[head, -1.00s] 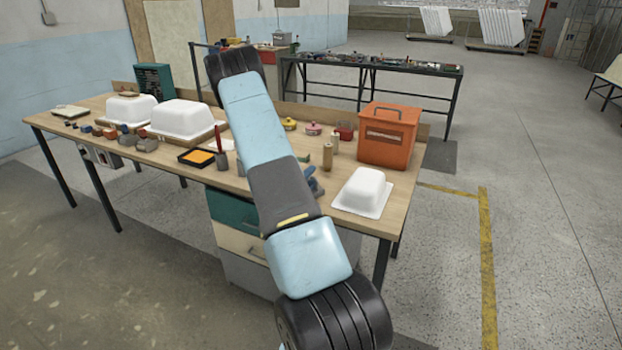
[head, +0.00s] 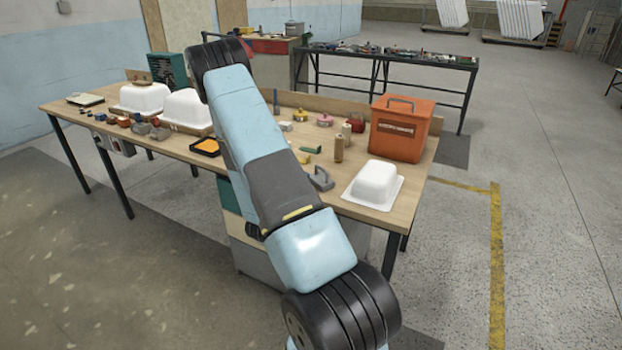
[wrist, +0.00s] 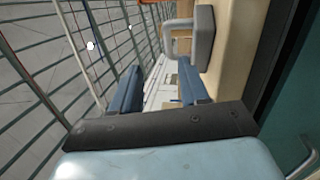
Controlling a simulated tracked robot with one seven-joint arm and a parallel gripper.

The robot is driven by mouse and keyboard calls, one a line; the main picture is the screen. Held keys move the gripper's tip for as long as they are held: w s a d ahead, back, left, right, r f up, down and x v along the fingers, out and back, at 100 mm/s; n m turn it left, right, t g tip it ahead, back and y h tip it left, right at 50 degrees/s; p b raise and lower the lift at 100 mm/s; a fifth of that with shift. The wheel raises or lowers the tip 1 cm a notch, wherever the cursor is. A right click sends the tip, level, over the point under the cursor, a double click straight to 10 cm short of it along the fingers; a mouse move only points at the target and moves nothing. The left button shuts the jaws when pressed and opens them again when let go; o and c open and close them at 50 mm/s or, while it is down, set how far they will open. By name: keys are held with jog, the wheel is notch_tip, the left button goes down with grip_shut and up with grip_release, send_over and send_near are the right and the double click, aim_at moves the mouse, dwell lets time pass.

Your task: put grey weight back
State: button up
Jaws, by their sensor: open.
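A grey weight (head: 320,179) with a loop handle stands on the wooden workbench near its front edge, left of the nearest white tub shell. A grey loop-handled piece (wrist: 204,40), apparently this weight, shows at the top of the wrist view, beyond my right finger. My gripper (wrist: 158,68) is open, with two blue fingers apart and nothing held between them. In the head view my gripper is hidden behind my arm. More grey weights (head: 160,133) stand in a row of small blocks at the bench's left front.
A white tub shell (head: 376,182) and an orange box (head: 400,128) occupy the bench's right end. Cylinders (head: 339,148) stand behind the weight. More white shells (head: 145,97) and an orange-filled tray (head: 205,147) lie left. Open floor lies right of the bench.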

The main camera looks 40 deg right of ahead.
jog(key=s+a+r+m+g+y, duration=0.35)
jog(key=s+r+g, duration=0.25)
jog(key=r, duration=0.3)
jog(key=s+a+r+m+g+y, duration=0.2)
jog(key=s+r+m+g, duration=0.25)
jog(key=s+r, duration=0.35)
jog(key=s+a+r+n+t+y, duration=0.1)
jog(key=s+a+r+t+y, duration=0.2)
jog(key=a, duration=0.5)
jog(key=s+a+r+n+t+y, duration=0.1)
jog(key=s+a+r+t+y, duration=0.1)
jog(key=a+r+t+y, duration=0.2)
jog(key=s+a+r+n+t+y, duration=0.1)
jog(key=s+a+r+t+y, duration=0.2)
jog(key=a+r+y, duration=0.3)
jog(key=shift+s+a+r+n+y, duration=0.4)
jog(key=shift+a+r, duration=0.45)
jog(key=shift+a, duration=2)
